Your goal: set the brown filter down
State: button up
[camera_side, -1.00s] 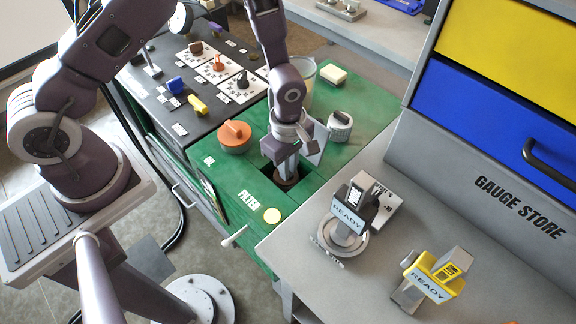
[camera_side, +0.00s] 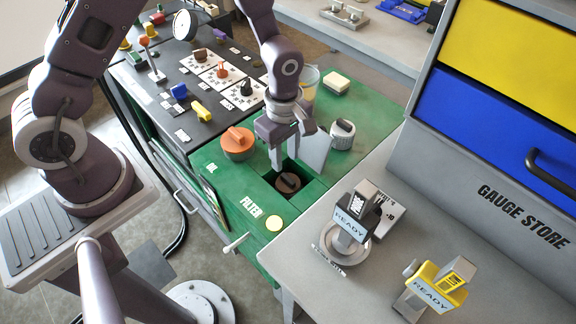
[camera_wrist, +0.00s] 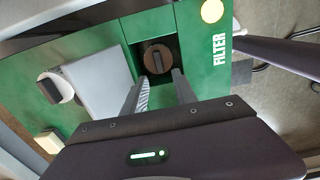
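The brown filter (camera_side: 288,182) is a round disc with a dark raised grip bar. It sits down inside the square dark opening in the green cart top, beside the word FILTER. The wrist view shows the brown filter (camera_wrist: 158,59) in the opening, just beyond my fingertips. My gripper (camera_side: 286,158) is above the opening, pointing down, with its two fingers apart and nothing between them. In the wrist view my gripper (camera_wrist: 156,82) has its fingers spread to either side below the filter. A grey flap (camera_side: 315,152) stands at the opening's right side.
An orange-topped round knob (camera_side: 238,142) is left of the opening and a white-grey cap (camera_side: 342,134) is to the right. Two gauges marked READY (camera_side: 350,222) (camera_side: 437,284) stand on the grey bench.

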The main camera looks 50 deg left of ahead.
jog(key=s+a+r+m+t, duration=0.1)
jog(key=s+a+r+m, duration=0.1)
jog(key=r, duration=0.6)
jog(key=s+a+r+m+t, duration=0.1)
jog(key=s+r+m, duration=0.3)
jog(key=r, duration=0.5)
jog(key=s+a+r+m+t, duration=0.2)
jog(key=s+r+m, duration=0.2)
jog(key=r+m, duration=0.2)
notch_tip(320, 180, up, 2)
jog(key=shift+a+r, duration=0.15)
jog(key=shift+a, duration=0.2)
jog(key=shift+o, duration=0.5)
jog(key=s+r+m+t, duration=0.1)
jog(key=s+r+m, duration=0.1)
jog(key=s+m, duration=0.3)
jog(key=s, duration=0.2)
jog(key=shift+s+a+r+m+t, duration=0.3)
jog(key=shift+s+a, duration=0.05)
jog(key=shift+s, duration=0.25)
